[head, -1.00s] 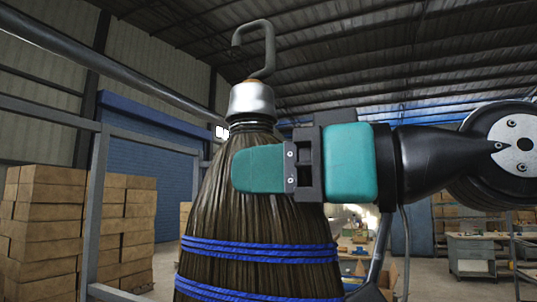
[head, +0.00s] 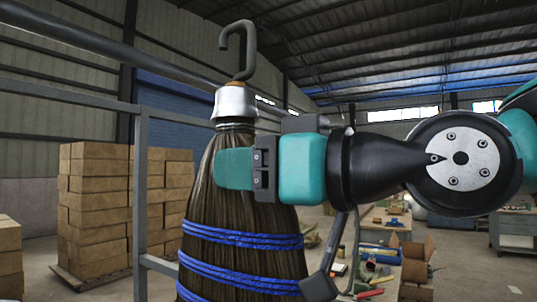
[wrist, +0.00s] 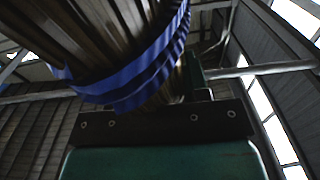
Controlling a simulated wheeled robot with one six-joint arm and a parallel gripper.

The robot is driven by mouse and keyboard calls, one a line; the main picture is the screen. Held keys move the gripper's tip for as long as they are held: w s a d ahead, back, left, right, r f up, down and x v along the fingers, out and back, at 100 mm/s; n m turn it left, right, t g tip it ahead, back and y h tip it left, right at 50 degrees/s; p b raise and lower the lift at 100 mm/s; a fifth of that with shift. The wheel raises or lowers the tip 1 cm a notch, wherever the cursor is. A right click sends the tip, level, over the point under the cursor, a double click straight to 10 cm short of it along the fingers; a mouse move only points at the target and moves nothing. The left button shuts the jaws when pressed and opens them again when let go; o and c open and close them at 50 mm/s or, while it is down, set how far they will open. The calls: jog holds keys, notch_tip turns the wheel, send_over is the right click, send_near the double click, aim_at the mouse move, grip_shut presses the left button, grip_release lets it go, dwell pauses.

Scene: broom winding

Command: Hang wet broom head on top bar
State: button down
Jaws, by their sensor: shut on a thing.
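The broom head (head: 235,220) hangs upright in the middle of the head view, dark bristles bound with blue cords (head: 240,238). It has a silver collar (head: 234,101) and a grey metal hook (head: 243,55) on top, open to the left. My gripper (head: 235,168) is shut on the bristles just below the collar. The top bar (head: 85,35) is a grey tube running from the upper left back behind the collar. In the wrist view the bristles (wrist: 95,35) and blue cord (wrist: 130,80) fill the upper left.
A grey frame post (head: 140,200) with cross rails stands left of the broom head. Stacked cardboard boxes (head: 100,205) stand behind it. A cluttered workbench (head: 385,225) and an open box (head: 416,260) are at the right.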

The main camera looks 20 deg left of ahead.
jog(key=a+p, duration=0.1)
jog(key=a, duration=0.1)
jog(key=w+a+f+p, duration=0.1)
jog(key=a, duration=0.2)
jog(key=w+a+f+p, duration=0.1)
jog(key=a, duration=0.2)
jog(key=shift+w+a+f, duration=0.15)
jog(key=shift+w+a, duration=0.05)
dwell(0.6)
